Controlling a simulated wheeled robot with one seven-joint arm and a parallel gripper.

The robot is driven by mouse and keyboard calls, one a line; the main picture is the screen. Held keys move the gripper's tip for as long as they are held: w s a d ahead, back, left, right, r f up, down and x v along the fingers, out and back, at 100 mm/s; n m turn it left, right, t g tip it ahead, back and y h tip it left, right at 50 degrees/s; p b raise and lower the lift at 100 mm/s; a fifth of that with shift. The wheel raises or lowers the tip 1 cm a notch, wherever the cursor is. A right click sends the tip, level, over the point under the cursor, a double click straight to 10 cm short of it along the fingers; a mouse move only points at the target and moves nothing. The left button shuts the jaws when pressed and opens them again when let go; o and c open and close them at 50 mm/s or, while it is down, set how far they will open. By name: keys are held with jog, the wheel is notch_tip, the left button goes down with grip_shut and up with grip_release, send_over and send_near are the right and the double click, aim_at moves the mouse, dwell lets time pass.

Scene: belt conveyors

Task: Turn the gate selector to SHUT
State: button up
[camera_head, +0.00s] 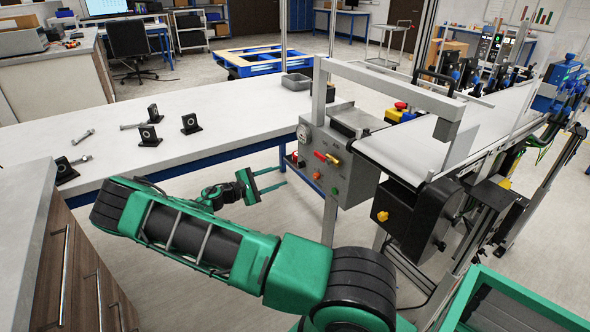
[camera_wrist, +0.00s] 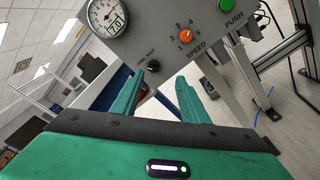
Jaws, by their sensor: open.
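The grey control panel (camera_head: 338,178) stands at the near end of the conveyor, and its face fills the top of the wrist view (camera_wrist: 185,20). A small black knob (camera_wrist: 153,66), apparently the gate selector, sits low on that face; its tiny label and its setting are too small to read surely. My gripper (camera_head: 283,172) is in front of the panel, its two green fingers apart and empty. In the wrist view the fingertips (camera_wrist: 160,76) point toward the panel, with the black knob between them in the picture. Contact with it cannot be made out.
The panel also has a round gauge (camera_wrist: 108,17), an orange SPEED dial (camera_wrist: 185,36) and a green PUSH button (camera_wrist: 222,6). The white table (camera_head: 230,112) with black brackets and bolts is to the left. The conveyor belt (camera_head: 405,150) runs away behind the panel.

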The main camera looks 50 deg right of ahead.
aim_at(299, 166)
jog(key=shift+n+t+h, duration=0.4)
jog(key=d, duration=1)
jog(key=shift+s+d+f, duration=0.15)
jog(key=shift+f, duration=0.1)
